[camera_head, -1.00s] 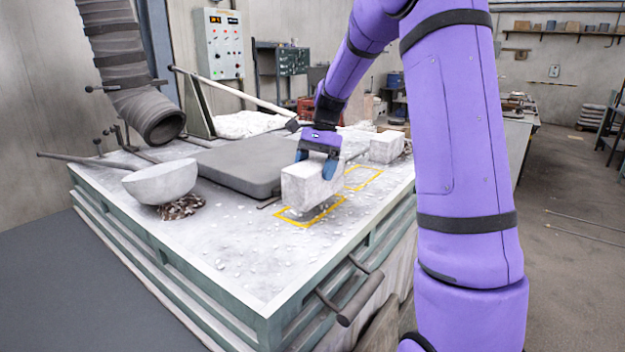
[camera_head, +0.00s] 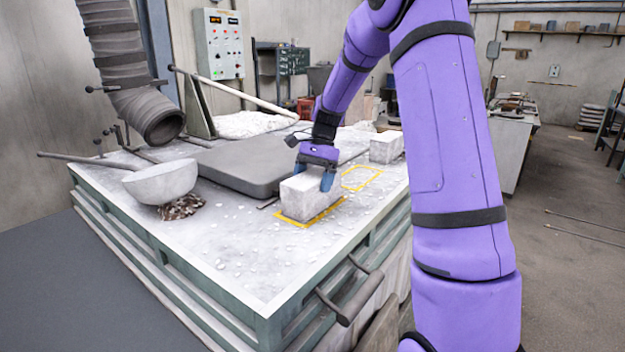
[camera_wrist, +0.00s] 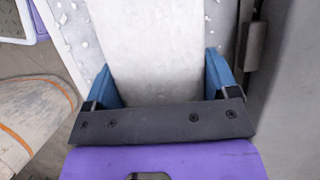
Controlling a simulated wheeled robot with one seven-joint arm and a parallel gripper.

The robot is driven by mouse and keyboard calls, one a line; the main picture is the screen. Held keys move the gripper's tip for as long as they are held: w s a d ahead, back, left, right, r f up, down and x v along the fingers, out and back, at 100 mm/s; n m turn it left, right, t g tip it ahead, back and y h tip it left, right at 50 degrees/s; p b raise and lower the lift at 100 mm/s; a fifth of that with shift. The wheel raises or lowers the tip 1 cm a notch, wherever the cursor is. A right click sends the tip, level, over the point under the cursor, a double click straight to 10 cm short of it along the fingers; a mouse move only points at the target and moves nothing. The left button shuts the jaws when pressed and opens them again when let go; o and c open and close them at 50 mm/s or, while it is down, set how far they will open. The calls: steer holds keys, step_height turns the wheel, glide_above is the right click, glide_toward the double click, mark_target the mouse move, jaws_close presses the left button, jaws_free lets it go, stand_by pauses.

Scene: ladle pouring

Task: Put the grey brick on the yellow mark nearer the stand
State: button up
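The grey brick (camera_head: 308,197), a pale speckled block, sits level on the nearer yellow mark (camera_head: 300,224) on the bench top. The mark's outline shows along the brick's front and right side; the rest is hidden. My gripper (camera_head: 314,180) is over the brick's far right end with a blue finger on each side. In the wrist view the brick (camera_wrist: 158,45) fills the space between the two fingers (camera_wrist: 162,82), which appear to touch its sides. The other yellow mark (camera_head: 362,178), farther back, is empty. I cannot tell which object is the stand.
A second pale block (camera_head: 386,147) stands behind the empty mark. A dark grey slab (camera_head: 240,165) lies left of the brick. A pale bowl (camera_head: 160,184) rests on rubble at the left. The front of the bench top is clear except for white chips.

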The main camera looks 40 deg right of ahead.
steer(key=o, duration=0.3)
